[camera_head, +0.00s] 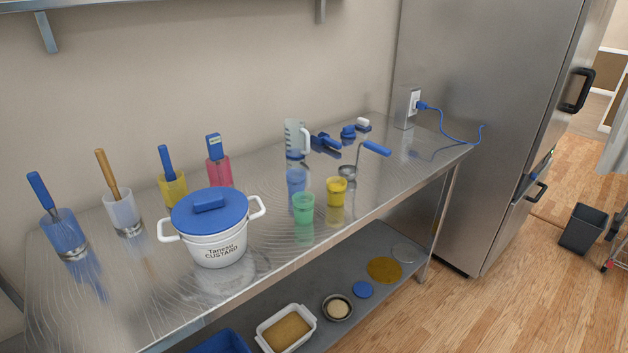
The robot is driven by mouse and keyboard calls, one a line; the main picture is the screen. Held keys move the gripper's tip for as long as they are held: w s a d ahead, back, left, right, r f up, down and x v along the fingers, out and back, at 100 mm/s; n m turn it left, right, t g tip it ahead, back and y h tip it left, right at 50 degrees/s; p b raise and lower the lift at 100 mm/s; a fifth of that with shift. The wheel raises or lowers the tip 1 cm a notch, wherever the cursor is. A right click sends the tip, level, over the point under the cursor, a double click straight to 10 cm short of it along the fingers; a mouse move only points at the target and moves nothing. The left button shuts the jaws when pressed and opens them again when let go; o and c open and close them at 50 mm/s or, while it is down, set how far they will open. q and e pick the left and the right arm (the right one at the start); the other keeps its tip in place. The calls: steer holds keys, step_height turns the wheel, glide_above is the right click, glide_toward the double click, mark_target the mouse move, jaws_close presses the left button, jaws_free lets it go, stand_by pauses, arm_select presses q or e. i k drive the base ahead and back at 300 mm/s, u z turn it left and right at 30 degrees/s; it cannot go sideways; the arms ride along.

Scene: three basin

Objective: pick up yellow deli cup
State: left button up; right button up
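The yellow deli cup (336,191) stands upright on the steel table (285,250), toward its front edge and right of the middle. A green cup (303,208) stands just to its left and a little nearer. A ladle (348,171) with a blue handle is right behind the yellow cup, very close to it. I cannot tell whether they touch. Neither of my grippers shows in the head view.
A white pot (218,248) with a blue lid stands left of the cups. Several tumblers holding utensils line the back left. A clear measuring jug (295,138) is behind the cups. A steel fridge (490,110) stands at right. The table's front right is mostly clear.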

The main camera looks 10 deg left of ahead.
mark_target(336, 193)
steer(key=u, duration=0.15)
steer(key=i, duration=0.2)
steer(key=z, duration=0.4)
steer(key=k, duration=0.6)
steer(key=z, duration=0.65)
steer(key=i, duration=0.8)
steer(key=u, duration=1.15)
steer(key=i, duration=0.75)
steer(key=u, duration=0.8)
